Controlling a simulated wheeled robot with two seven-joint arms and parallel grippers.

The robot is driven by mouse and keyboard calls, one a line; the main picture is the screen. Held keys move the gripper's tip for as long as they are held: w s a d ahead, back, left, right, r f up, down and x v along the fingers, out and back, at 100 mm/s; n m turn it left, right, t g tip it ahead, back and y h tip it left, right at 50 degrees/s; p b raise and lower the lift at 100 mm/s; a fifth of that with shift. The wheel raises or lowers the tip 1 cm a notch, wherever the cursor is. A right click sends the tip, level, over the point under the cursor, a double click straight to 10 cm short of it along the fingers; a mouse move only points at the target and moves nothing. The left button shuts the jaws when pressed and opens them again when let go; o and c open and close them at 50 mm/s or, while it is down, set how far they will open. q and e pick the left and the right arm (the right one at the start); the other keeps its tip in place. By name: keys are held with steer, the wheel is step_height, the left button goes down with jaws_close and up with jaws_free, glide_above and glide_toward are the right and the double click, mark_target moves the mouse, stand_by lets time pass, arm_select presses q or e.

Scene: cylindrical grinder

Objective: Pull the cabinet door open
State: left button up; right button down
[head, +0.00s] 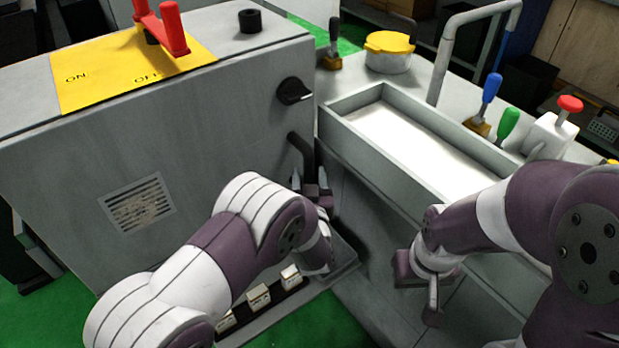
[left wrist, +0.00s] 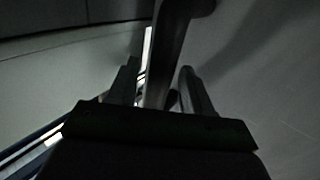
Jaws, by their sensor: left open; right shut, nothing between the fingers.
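The grey cabinet (head: 215,130) stands at the left in the head view, its front door closed. A dark bent handle (head: 301,150) sticks out near the door's right edge, below a black knob (head: 294,91). My left gripper (head: 309,178) is open at the lower part of the handle. In the left wrist view, the handle bar (left wrist: 172,50) runs down between the two fingers (left wrist: 160,90), with a gap visible at the right finger; contact at the left finger is unclear. My right gripper (head: 432,290) is shut and empty, beside the grey machine bed, its fingertips hard to make out.
A yellow ON/OFF plate (head: 130,73) with a red lever (head: 163,27) is on the cabinet top. The grey trough (head: 400,140) stands close to the cabinet's right. A ledge with small white blocks (head: 258,297) lies below the door. Green floor (head: 325,325) is in front.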

arm_select(q)
steer(key=shift+w, duration=0.5)
jaws_close()
